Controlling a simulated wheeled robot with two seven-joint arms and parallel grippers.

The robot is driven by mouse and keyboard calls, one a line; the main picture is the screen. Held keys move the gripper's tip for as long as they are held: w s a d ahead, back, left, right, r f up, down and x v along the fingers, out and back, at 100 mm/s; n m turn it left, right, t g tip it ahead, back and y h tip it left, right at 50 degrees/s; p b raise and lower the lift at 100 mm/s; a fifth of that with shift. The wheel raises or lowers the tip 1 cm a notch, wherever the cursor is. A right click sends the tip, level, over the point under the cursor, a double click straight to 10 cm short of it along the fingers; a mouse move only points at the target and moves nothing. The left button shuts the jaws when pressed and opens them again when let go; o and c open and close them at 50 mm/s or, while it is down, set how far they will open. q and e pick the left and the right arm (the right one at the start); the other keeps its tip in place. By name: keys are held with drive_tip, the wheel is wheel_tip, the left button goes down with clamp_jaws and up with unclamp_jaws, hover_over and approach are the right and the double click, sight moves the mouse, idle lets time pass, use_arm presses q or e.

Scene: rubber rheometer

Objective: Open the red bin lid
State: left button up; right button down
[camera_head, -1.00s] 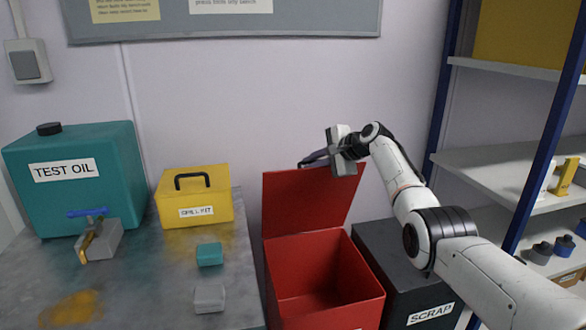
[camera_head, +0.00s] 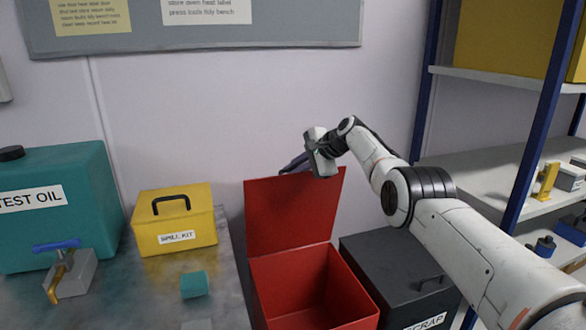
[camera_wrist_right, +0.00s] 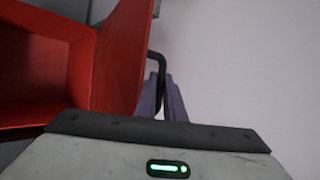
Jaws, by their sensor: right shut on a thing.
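The red bin (camera_head: 318,290) stands on the right of the bench, and its inside shows empty. Its red lid (camera_head: 290,212) is raised to about upright at the back of the bin; it also shows in the right wrist view (camera_wrist_right: 122,60). My right gripper (camera_head: 292,164) is at the lid's top edge. In the right wrist view its purple fingers (camera_wrist_right: 165,98) are shut on the black lid handle (camera_wrist_right: 156,66), which they partly hide. My left gripper is not in view.
A dark scrap bin (camera_head: 395,270) stands close on the right of the red bin. The bench (camera_head: 120,290) on the left holds a teal oil container (camera_head: 55,215), a yellow spill kit (camera_head: 175,220) and a teal block (camera_head: 194,285). Shelving (camera_head: 480,165) is at the right.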

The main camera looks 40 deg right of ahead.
drive_tip(key=shift+w+r+t, duration=0.5)
drive_tip(key=shift+w+r, duration=0.2)
drive_tip(key=c, duration=1.8)
unclamp_jaws()
drive_tip(key=shift+c, duration=0.2)
drive_tip(key=shift+s+f, duration=0.1)
drive_tip(key=shift+f, duration=0.1)
drive_tip(key=shift+s+d, duration=0.1)
drive_tip(key=shift+s, duration=0.05)
drive_tip(key=shift+s+d+r, duration=0.1)
drive_tip(key=shift+s+r, duration=0.25)
drive_tip(key=shift+s, duration=0.05)
drive_tip(key=shift+s+d+r, duration=0.3)
drive_tip(key=shift+s, duration=0.15)
drive_tip(key=v, duration=0.8)
drive_tip(key=shift+s+r+b, duration=0.2)
drive_tip(key=shift+s+b, duration=0.1)
drive_tip(key=shift+b, duration=0.1)
